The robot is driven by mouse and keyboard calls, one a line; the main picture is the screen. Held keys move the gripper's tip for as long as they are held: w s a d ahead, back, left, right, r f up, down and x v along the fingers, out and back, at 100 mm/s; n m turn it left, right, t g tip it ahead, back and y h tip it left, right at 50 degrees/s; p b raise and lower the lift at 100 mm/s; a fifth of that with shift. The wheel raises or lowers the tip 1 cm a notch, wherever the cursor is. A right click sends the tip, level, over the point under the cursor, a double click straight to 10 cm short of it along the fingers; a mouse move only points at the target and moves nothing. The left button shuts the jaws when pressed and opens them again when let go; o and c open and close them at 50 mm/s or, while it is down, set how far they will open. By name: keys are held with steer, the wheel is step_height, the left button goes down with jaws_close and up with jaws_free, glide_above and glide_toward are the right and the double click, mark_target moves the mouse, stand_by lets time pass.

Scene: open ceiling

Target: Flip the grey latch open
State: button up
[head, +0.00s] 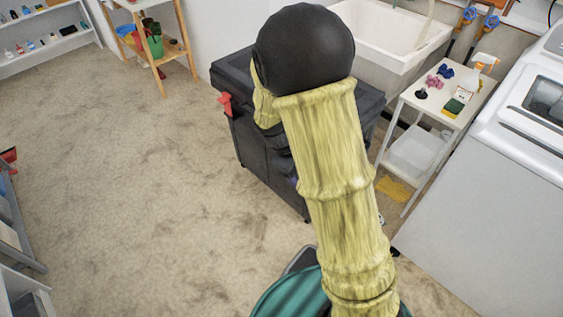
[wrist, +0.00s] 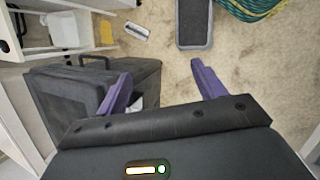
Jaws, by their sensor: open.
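A large dark box (head: 264,150) stands on the floor in the head view, largely covered by my yellow-sleeved arm. A red latch (head: 225,104) sticks out at its left end. I cannot make out a grey latch in either view; it may be hidden behind my arm. In the wrist view a dark grey box with a handle (wrist: 72,97) lies to the left, partly behind the left finger. My gripper (wrist: 161,80) has its two purple fingers spread wide, with carpet showing between them. I cannot tell whether the left finger touches the box.
A white side table (head: 432,120) with bottles and small items stands right of the box, beside a white washing machine (head: 490,190). A white sink (head: 390,35) is behind. A wooden shelf (head: 160,50) stands back left.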

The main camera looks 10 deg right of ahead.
steer(key=w+a+f+n+h+b, duration=0.1)
steer(key=w+f+n+h+b, duration=0.45)
steer(key=f, duration=0.55)
steer(key=w+a+f+n+t+h+b, duration=0.4)
steer(key=w+a+f+n+t+b, duration=0.6)
steer(key=a, duration=0.4)
steer(key=shift+w+f+h+b, duration=0.35)
steer(key=shift+w+f+b, duration=0.1)
steer(key=shift+w+b, duration=0.7)
steer(key=b+x, duration=0.3)
steer(key=x, duration=1.4)
steer(key=shift+w, duration=0.25)
steer(key=shift+d+r, duration=0.1)
steer(key=shift+r, duration=0.05)
steer(key=shift+c, duration=0.2)
